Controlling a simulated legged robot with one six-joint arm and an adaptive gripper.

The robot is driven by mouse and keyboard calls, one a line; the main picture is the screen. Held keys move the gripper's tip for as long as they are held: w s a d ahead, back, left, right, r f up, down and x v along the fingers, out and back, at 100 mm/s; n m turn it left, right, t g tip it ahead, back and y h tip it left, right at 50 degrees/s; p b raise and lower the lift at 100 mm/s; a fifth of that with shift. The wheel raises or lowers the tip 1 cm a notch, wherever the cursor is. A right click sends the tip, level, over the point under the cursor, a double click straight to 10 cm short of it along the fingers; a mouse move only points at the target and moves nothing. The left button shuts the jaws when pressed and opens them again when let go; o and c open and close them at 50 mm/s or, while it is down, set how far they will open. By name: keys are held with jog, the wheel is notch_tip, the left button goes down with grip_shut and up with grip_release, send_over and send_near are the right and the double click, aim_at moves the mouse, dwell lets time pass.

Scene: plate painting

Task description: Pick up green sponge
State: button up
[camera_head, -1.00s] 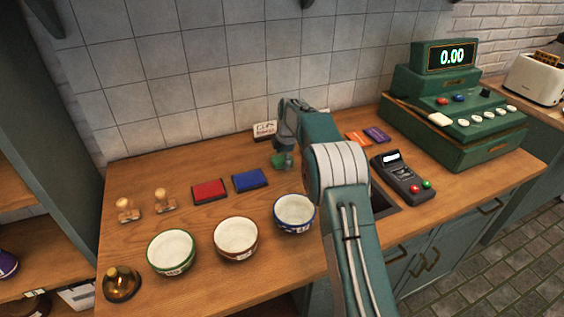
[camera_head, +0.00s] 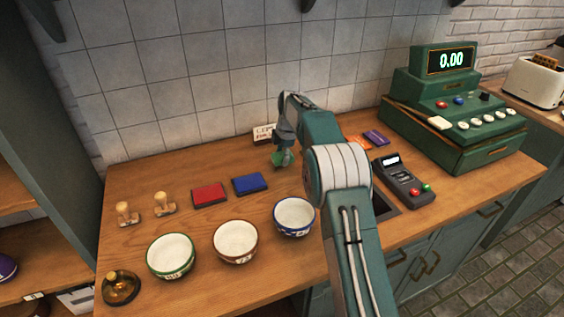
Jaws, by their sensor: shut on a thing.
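My gripper (camera_head: 284,158) points down over the back middle of the wooden counter, just right of the blue pad. It is shut on the green sponge (camera_head: 279,160), a small green piece showing at the fingertips. The fingers hide part of the sponge. I cannot tell whether the sponge still touches the counter or is slightly above it.
A blue pad (camera_head: 250,184) and a red pad (camera_head: 209,195) lie left of my gripper. Three bowls stand in front: blue-rimmed (camera_head: 294,217), brown-rimmed (camera_head: 235,242), green-rimmed (camera_head: 170,256). A small sign (camera_head: 263,134) stands behind. A card reader (camera_head: 403,181) and cash register (camera_head: 455,118) are right.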

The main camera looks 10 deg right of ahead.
jog(key=s+d+r, duration=0.7)
jog(key=d+r, duration=0.3)
jog(key=d, duration=0.1)
jog(key=shift+s+d, duration=0.3)
jog(key=shift+s, duration=0.05)
jog(key=shift+r, duration=0.1)
jog(key=shift+c, duration=0.4)
